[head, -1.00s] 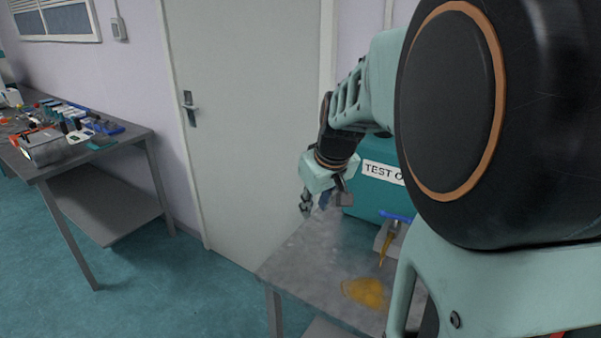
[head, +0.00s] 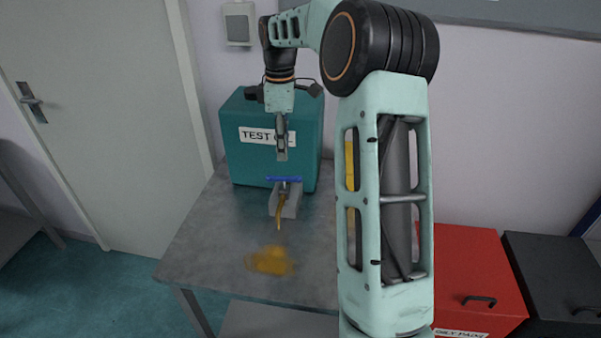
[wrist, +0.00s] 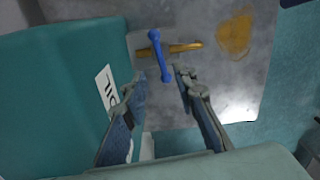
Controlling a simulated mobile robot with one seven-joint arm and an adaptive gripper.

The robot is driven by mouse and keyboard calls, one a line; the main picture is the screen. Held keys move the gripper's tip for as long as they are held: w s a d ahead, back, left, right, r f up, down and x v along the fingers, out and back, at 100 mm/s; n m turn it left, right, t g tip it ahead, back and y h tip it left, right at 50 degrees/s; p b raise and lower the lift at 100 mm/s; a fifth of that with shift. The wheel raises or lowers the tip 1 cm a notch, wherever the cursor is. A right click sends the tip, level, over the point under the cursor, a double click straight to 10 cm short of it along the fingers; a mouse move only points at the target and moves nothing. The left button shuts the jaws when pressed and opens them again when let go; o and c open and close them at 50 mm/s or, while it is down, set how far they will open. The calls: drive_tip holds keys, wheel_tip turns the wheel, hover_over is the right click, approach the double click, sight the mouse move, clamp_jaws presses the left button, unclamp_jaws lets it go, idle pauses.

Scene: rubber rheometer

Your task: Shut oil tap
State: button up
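The oil tap is on the front of a teal tank (head: 232,165) labelled "TEST O…". Its blue lever handle (head: 284,179) lies crosswise above the amber-brown spout (head: 280,214). The wrist view shows the blue handle (wrist: 160,60) across the amber tap piece (wrist: 187,47). My gripper (head: 281,156) points down just above the handle in the head view.
An amber oil puddle (head: 272,261) lies on the grey table (head: 205,235) in front of the spout; it also shows in the wrist view (wrist: 235,35). A red bin (head: 470,270) and a black bin (head: 555,285) stand to the right. A door is at left.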

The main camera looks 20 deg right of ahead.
sight(284, 177)
wheel_tip(284, 177, down, 11)
drive_tip(key=shift+r+p, duration=0.1)
drive_tip(key=shift+p, duration=0.2)
drive_tip(key=shift+c, duration=0.2)
clamp_jaws()
